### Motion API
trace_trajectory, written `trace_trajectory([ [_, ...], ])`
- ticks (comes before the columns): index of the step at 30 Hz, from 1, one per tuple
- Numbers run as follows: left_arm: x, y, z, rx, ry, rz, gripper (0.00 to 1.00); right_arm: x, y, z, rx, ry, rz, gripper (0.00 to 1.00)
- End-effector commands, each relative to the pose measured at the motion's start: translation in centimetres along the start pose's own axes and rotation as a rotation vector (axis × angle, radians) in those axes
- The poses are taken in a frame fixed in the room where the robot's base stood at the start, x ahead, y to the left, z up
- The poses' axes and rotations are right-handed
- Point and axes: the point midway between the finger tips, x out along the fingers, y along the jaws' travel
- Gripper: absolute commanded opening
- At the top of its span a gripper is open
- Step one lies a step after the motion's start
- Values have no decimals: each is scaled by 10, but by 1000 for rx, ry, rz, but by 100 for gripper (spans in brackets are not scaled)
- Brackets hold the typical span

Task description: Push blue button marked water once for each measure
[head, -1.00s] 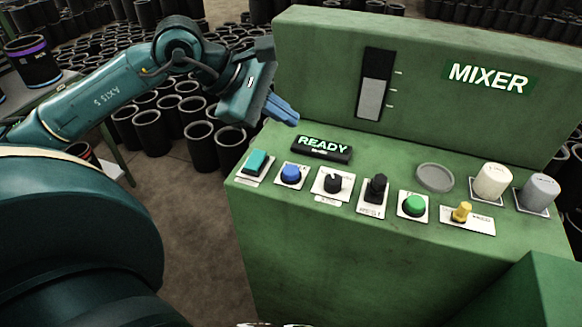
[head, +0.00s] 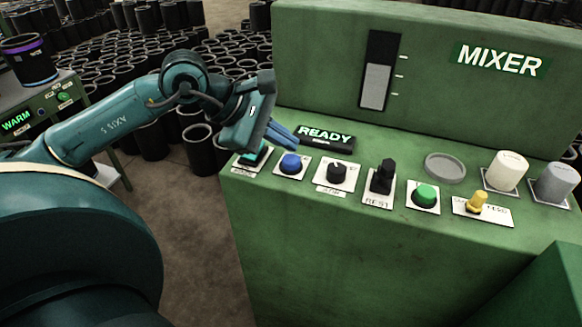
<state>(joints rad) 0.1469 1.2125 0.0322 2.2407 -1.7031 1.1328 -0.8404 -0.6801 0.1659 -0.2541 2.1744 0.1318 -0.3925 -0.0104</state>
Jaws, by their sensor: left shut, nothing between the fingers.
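The green mixer (head: 330,215) carries a row of controls on its sloped panel. The round blue button (head: 291,163) sits on a white plate, second from the left; its label is too small to read. My left gripper (head: 284,136) is shut and empty, its blue fingers just above and behind the blue button, apart from it as far as I can tell. It partly hides the teal rocker (head: 252,157). The display (head: 326,138) reads READY. The gauge (head: 377,85) shows a pale column a little over half high. My right gripper is not in view.
Right of the blue button are a black knob (head: 337,173), a black lever (head: 382,177), a green button (head: 425,195), a yellow toggle (head: 477,201) and two cylindrical knobs. A display reading WARM (head: 16,122) is at left. Black sleeves crowd the floor behind.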

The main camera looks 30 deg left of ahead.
Motion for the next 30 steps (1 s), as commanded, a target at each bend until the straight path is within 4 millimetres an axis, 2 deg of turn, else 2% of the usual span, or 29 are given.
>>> trace_trajectory([
  [30, 2, -2, -2, 0, 1, 0, 0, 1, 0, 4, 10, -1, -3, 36],
])
